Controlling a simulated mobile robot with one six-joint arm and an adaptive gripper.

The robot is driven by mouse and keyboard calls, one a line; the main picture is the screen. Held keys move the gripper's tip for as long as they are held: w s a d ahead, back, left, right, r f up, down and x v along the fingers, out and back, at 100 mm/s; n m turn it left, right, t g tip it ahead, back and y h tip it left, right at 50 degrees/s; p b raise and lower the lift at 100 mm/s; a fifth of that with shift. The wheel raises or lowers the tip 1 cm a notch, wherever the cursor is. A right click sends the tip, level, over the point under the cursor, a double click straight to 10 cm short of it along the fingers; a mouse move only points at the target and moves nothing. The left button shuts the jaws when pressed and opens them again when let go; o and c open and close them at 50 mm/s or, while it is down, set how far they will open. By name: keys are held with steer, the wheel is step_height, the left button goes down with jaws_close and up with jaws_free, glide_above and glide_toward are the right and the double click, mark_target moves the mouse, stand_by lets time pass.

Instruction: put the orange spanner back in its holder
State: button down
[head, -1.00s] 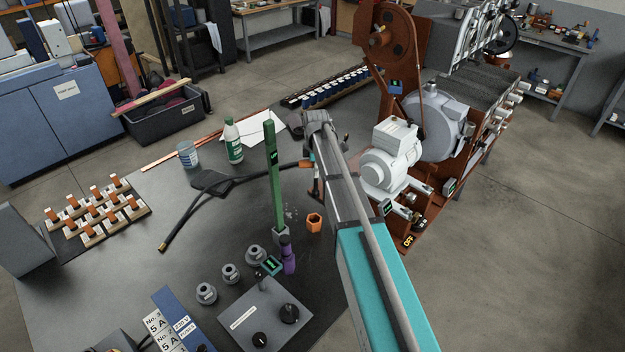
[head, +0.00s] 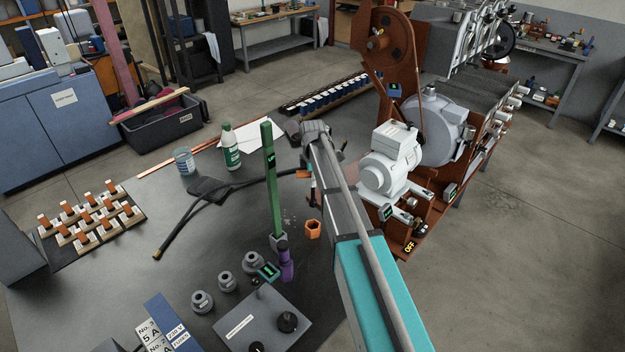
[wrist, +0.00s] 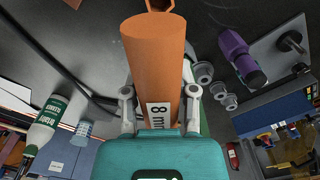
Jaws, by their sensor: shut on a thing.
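The orange spanner (wrist: 158,60) fills the middle of the wrist view, a thick orange shaft with an "8 mm" label. My gripper (wrist: 159,98) is shut on it, one finger on each side. At the top edge of the wrist view an orange hexagonal rim (wrist: 150,4) shows just beyond the shaft's far end; I cannot tell whether they touch. In the head view an orange hexagonal cup (head: 313,229), which looks like the holder, stands on the dark bench. A small orange piece (head: 303,174) shows beside my arm there; my arm hides most of the gripper.
A green post (head: 272,180) stands left of the cup, with a purple item (head: 286,262) at its foot. A black hose (head: 215,200) lies across the bench (head: 120,280). A green-labelled bottle (head: 230,147) stands farther back. Rust-coloured machinery (head: 420,215) is close on the right.

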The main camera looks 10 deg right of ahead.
mark_target(313, 201)
steer(key=shift+f+b, duration=2.6)
steer(key=shift+f, duration=0.35)
steer(key=shift+f+b, duration=3.3)
steer(key=shift+b, duration=0.15)
steer(key=shift+f+b, duration=1.45)
steer(key=shift+b, duration=0.05)
steer(key=shift+c, duration=1.6)
jaws_free()
steer(key=shift+r, duration=0.15)
step_height(313, 201, up, 16)
steer(key=p, duration=1.6)
